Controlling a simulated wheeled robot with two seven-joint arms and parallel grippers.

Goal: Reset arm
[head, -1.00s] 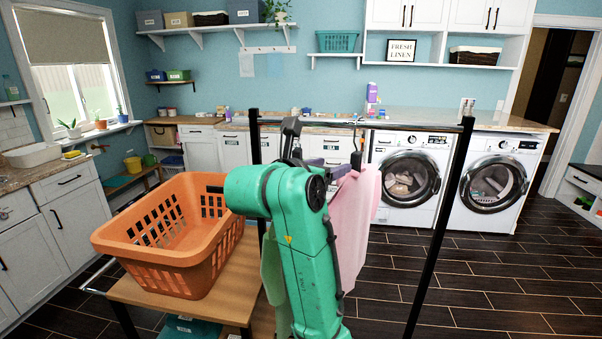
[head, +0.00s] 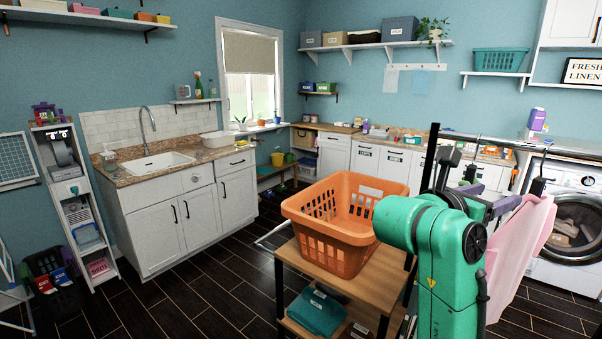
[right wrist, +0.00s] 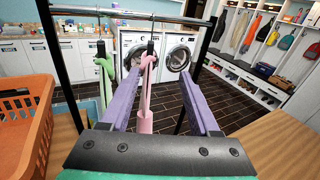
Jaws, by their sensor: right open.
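My right gripper (head: 486,199) is open, its purple fingers raised close to the clothes rail. In the right wrist view its two fingers (right wrist: 160,74) are spread wide apart. A pink garment (head: 522,240) hangs from the rail (right wrist: 130,14); in the right wrist view the pink garment (right wrist: 146,92) shows in line with the gap between the fingers. I cannot tell whether a finger touches it. A green garment (right wrist: 106,76) hangs to its left in that view. My green right arm hides part of the rack in the head view. My left gripper is not in view.
An orange basket (head: 325,228) stands on a wooden shelf top (head: 340,278) beside my right arm. A sink counter (head: 140,174) is at the left, and a washer (head: 573,226) is behind the rack. Dark floor (head: 205,285) is clear at the front left.

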